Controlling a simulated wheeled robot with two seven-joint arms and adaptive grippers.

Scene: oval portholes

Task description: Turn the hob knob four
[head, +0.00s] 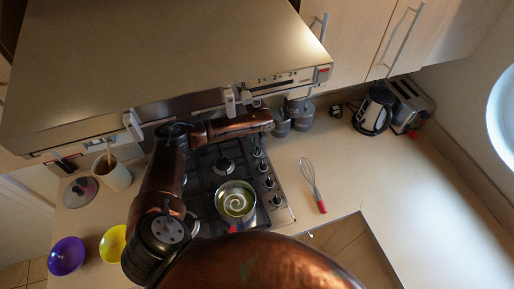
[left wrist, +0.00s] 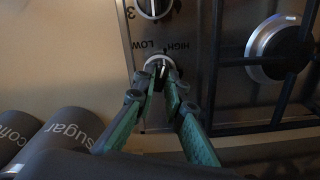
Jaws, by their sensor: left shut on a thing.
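The hob knob four (left wrist: 158,64) is the end knob of the row, next to the HIGH and LOW marks in the left wrist view. My left gripper (left wrist: 161,76) has its green-padded fingers closed in on this knob, one on each side, and is shut on it. Its fingertips hide part of the knob. In the head view my left arm reaches over the far part of the hob (head: 207,172), and its wrist largely hides the fingers. My right gripper is not in view.
A knob marked 3 (left wrist: 152,8) sits beside knob four. A pan (head: 236,201) stands on the hob near the knob row. The range hood (head: 165,60) overhangs my arm.

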